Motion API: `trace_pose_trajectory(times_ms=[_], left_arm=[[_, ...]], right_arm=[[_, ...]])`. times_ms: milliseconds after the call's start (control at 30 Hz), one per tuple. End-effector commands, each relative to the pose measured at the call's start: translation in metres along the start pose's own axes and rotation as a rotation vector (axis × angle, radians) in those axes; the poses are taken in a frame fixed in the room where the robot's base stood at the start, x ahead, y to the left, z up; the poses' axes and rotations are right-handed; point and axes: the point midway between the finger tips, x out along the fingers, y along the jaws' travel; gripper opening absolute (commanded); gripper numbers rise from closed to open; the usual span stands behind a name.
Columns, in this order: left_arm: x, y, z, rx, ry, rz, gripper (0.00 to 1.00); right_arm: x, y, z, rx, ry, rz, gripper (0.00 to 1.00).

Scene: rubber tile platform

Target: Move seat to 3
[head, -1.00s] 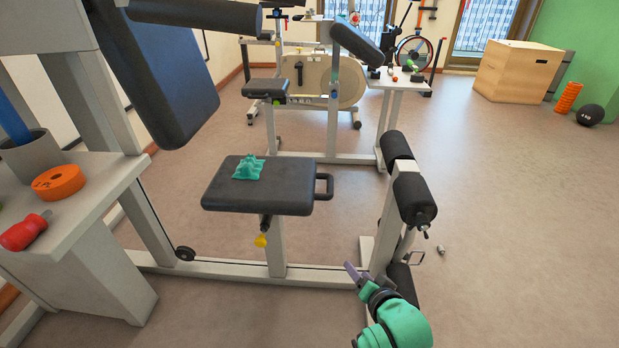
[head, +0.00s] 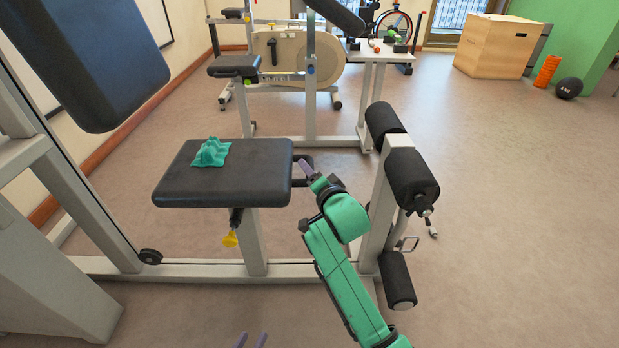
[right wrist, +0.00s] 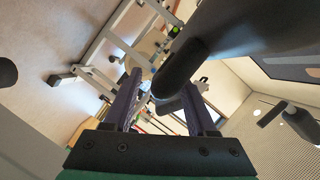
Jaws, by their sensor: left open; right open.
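The seat (head: 265,172) is a flat black pad on a pale post (head: 254,250), with a teal cloth (head: 211,153) lying on top. A dark loop handle (head: 303,182) sticks out from its right side. A yellow knob (head: 230,239) hangs below the pad. My right gripper (head: 306,167) is open at the handle. In the right wrist view a dark rounded bar (right wrist: 178,72) lies between or just beyond its fingers (right wrist: 163,84); contact is unclear. My left gripper (head: 252,340) is open and empty at the bottom edge, low in front of the machine. No position numbers are readable.
Black roller pads (head: 412,180) on a pale upright stand right of my right arm. A large backrest pad (head: 90,60) hangs at upper left. The machine's base rail (head: 190,269) crosses the floor. Open floor (head: 510,200) lies to the right.

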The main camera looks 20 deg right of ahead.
Motion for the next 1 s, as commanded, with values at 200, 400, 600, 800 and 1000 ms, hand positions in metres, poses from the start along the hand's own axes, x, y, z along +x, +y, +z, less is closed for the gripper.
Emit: trace_pose_trajectory(times_ms=[200, 400, 600, 800, 1000], left_arm=[[0.0011, -0.0011, 0.0038, -0.004, 0.005, -0.001, 0.50], [0.0011, -0.0010, 0.0037, -0.004, 0.005, -0.001, 0.50], [0.0012, -0.0010, 0.0037, -0.003, 0.004, -0.001, 0.50], [0.0012, -0.0012, 0.0038, -0.003, 0.003, -0.001, 0.50], [0.0013, -0.0013, 0.0034, -0.003, 0.004, -0.001, 0.50]], right_arm=[[0.0081, -0.0006, -0.0003, 0.000, 0.000, 0.000, 0.57], [0.0077, -0.0005, -0.0002, 0.000, -0.001, 0.000, 0.23], [0.0075, -0.0003, -0.0001, 0.000, -0.001, 0.001, 0.00], [0.0075, -0.0001, 0.0000, 0.000, -0.001, 0.001, 0.00], [0.0075, 0.0001, 0.0002, 0.000, -0.001, 0.001, 0.00]])
